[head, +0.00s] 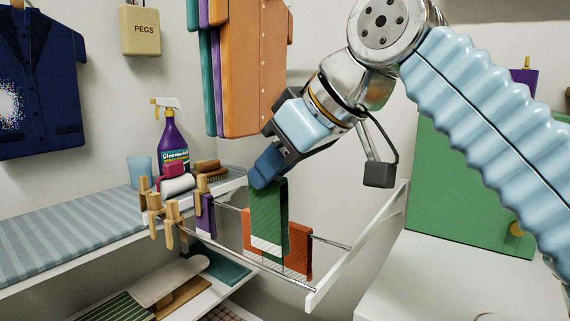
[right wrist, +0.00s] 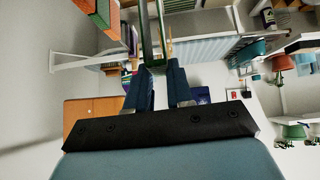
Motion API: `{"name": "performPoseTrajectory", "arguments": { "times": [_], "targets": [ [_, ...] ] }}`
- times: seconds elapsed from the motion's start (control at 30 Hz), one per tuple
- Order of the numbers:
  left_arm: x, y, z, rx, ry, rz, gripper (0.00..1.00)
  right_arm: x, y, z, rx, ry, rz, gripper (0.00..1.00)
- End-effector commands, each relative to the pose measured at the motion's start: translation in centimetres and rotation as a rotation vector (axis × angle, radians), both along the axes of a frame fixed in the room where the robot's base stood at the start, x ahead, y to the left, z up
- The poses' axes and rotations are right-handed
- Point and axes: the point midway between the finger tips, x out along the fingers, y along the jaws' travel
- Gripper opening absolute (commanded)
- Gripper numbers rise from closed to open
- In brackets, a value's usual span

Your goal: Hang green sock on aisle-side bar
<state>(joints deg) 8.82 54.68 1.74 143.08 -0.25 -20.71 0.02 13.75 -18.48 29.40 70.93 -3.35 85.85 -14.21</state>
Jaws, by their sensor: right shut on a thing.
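The green sock (head: 268,218), with a pale band near its lower end, hangs down from my right gripper (head: 262,180), which is shut on its upper end. The right wrist view shows the sock edge-on (right wrist: 150,35) between the dark blue fingers (right wrist: 153,84). The sock is over the drying rack, which has a near metal bar (head: 285,278) and a far metal bar (head: 332,243). I take the near bar as the aisle-side one. The sock's lower end shows just above the near bar in the picture; whether they touch I cannot tell. My left gripper is not in view.
An orange sock (head: 301,262) hangs at the rack behind the green one; a purple piece (head: 206,216) hangs farther left. Several wooden pegs (head: 172,211) stand at the rack's left end. A white end panel (head: 365,240) bounds the right. A spray bottle (head: 172,138) stands on the shelf.

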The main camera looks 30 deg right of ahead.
Motion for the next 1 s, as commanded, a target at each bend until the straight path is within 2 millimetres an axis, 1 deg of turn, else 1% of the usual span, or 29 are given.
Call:
{"name": "performPoseTrajectory", "arguments": {
  "times": [0.03, 0.1, 0.3, 1.0],
  "targets": [
    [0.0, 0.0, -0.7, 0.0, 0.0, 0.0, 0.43, -0.1, 0.1, -0.8, -0.001, 0.001, -0.001, 0.0],
    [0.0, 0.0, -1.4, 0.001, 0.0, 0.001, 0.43, 0.0, 0.1, -1.5, 0.0, 0.001, 0.0, 0.0],
    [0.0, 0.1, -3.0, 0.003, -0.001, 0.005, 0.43, -0.1, 0.1, -3.4, 0.0, 0.0, 0.0, 0.0],
    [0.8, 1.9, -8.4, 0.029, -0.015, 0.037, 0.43, 0.0, 0.1, -9.8, 0.0, 0.001, 0.001, 0.0]
  ]
}}
